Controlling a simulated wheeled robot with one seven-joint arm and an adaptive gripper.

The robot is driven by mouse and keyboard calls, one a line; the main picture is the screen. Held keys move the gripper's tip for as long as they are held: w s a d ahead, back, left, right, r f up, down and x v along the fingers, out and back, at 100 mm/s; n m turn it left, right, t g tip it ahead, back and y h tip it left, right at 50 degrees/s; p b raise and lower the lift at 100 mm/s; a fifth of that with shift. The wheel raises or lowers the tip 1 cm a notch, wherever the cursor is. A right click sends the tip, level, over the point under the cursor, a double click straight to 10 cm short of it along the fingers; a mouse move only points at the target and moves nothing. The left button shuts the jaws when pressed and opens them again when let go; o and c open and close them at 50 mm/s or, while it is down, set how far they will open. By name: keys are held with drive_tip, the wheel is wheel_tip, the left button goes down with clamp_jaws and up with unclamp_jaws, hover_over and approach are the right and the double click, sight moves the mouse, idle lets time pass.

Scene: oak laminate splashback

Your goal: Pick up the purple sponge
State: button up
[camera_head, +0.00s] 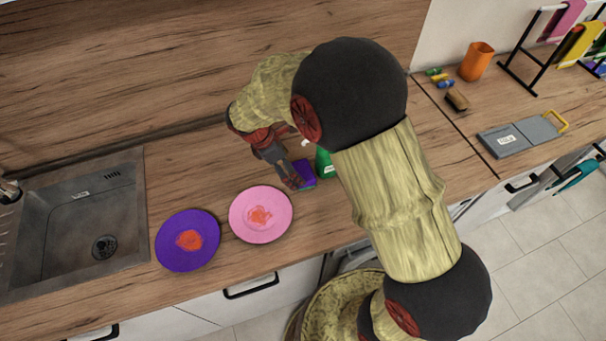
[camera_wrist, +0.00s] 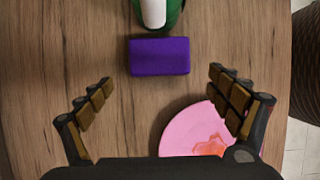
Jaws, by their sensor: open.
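The purple sponge (camera_wrist: 160,57) lies flat on the wooden counter in the wrist view, ahead of my gripper (camera_wrist: 162,92) and roughly centred between its fingers. My gripper is open, with nothing between its fingers. In the head view, the sponge (camera_head: 306,174) shows just beyond my fingertips (camera_head: 297,182), partly hidden by them. I cannot tell from these views how high the fingers are above the counter.
A green bottle (camera_wrist: 158,12) stands close behind the sponge. A pink plate (camera_head: 261,214) with an orange-red stain lies near my right finger in the wrist view. A purple plate (camera_head: 188,240) and a sink (camera_head: 75,215) are farther left.

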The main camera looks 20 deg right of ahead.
sight(298, 172)
drive_tip(key=x, duration=0.2)
drive_tip(key=b+x, duration=0.1)
drive_tip(key=x, duration=0.2)
drive_tip(key=shift+d, duration=0.35)
drive_tip(key=c, duration=0.4)
drive_tip(key=c, duration=0.6)
